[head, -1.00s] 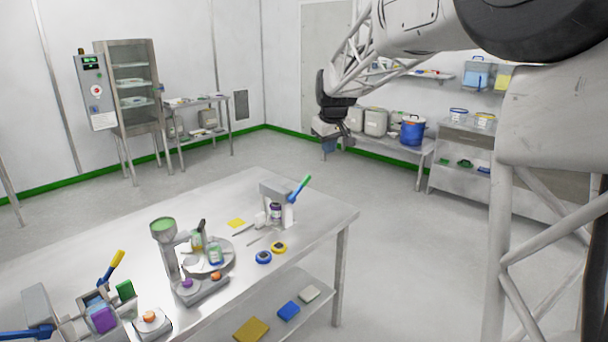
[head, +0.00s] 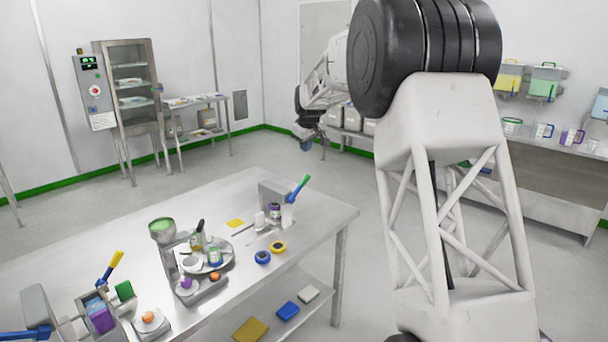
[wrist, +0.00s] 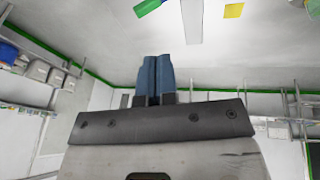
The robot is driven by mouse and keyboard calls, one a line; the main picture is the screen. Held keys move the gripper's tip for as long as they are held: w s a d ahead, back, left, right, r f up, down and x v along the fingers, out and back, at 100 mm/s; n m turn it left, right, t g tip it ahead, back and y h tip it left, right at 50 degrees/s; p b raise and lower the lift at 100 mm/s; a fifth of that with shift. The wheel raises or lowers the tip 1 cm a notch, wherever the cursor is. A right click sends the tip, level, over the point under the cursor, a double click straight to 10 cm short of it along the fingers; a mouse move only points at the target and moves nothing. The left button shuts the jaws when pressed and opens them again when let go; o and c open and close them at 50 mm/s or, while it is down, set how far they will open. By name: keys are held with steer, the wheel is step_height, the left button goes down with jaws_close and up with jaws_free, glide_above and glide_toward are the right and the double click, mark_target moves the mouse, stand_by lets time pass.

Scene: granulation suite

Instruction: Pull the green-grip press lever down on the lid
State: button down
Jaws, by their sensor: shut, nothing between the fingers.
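The press lever (head: 300,187) has a green grip and a blue lower part. It slants up to the right from the grey press (head: 272,192) near the table's back right corner. A dark jar with a purple band (head: 275,211) stands under the press head; its lid is too small to make out. My gripper (head: 306,145) is up beyond the press in the head view, clear of the lever. In the wrist view its blue fingers (wrist: 158,80) are shut together and empty. A green piece (wrist: 148,6), apparently the lever grip, shows at that view's top edge, apart from the fingers.
A cabinet (head: 125,85) stands behind. Open floor lies beyond the table.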

steer(key=shift+w+a+f, duration=0.3)
steer(key=shift+w+f, duration=0.1)
steer(key=shift+w, duration=0.35)
steer(key=shift+w+a+f, duration=0.25)
steer(key=shift+w+f, duration=0.15)
steer(key=shift+w, duration=0.3)
glide_above(303, 179)
steer(key=s, duration=0.2)
steer(key=f, duration=1)
steer(key=shift+a+f, duration=0.25)
steer(key=shift+f, duration=0.15)
steer(key=shift+w+d+f, duration=0.2)
steer(key=shift+w+f, duration=0.05)
steer(key=shift+f, duration=0.2)
steer(key=shift+w+d+f, duration=0.15)
steer(key=shift+w+f, duration=0.1)
steer(key=shift+f, duration=0.3)
